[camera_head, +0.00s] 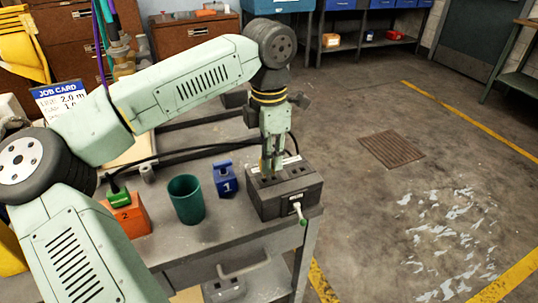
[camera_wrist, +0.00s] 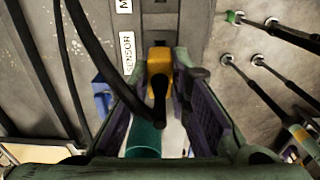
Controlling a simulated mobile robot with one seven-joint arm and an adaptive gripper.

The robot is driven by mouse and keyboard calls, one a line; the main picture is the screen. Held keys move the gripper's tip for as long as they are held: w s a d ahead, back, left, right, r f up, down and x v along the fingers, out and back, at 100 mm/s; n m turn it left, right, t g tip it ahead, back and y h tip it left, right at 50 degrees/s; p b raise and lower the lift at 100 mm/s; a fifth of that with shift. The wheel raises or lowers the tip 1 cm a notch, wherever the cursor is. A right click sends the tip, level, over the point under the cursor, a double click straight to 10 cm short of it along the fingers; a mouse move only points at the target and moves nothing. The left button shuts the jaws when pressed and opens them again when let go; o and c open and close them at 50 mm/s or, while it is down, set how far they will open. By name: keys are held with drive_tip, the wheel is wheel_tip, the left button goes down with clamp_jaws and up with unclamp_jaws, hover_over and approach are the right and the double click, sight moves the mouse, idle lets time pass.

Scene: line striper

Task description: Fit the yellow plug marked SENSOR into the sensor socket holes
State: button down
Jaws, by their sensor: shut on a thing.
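The yellow plug (camera_wrist: 159,61) is held between my gripper's two fingers, with a black cable coming off it. My gripper (camera_head: 271,166) points down at the top of the dark grey socket box (camera_head: 293,196), at its left part. In the wrist view the plug lies beside the white SENSOR label (camera_wrist: 127,51). A dark socket hole (camera_wrist: 160,43) shows just past the plug's edge. The plug hides what is beneath it, so I cannot tell whether its pins are in any holes. The fingers hide most of the plug in the head view.
The box stands at the bench's right end, with a pale-tipped lever (camera_head: 299,211) on its front. A blue block marked 1 (camera_head: 225,181), a teal cup (camera_head: 186,201) and an orange block marked 2 (camera_head: 130,217) stand to its left. Black cables run across the bench behind them.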

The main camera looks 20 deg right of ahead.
drive_tip(key=shift+f+b, duration=0.9)
drive_tip(key=shift+f, duration=0.15)
idle(0.9)
drive_tip(key=shift+f, duration=0.35)
drive_tip(key=shift+f+b, duration=0.15)
drive_tip(key=shift+b, duration=0.25)
drive_tip(key=c, duration=1.4)
unclamp_jaws()
drive_tip(key=o, duration=0.3)
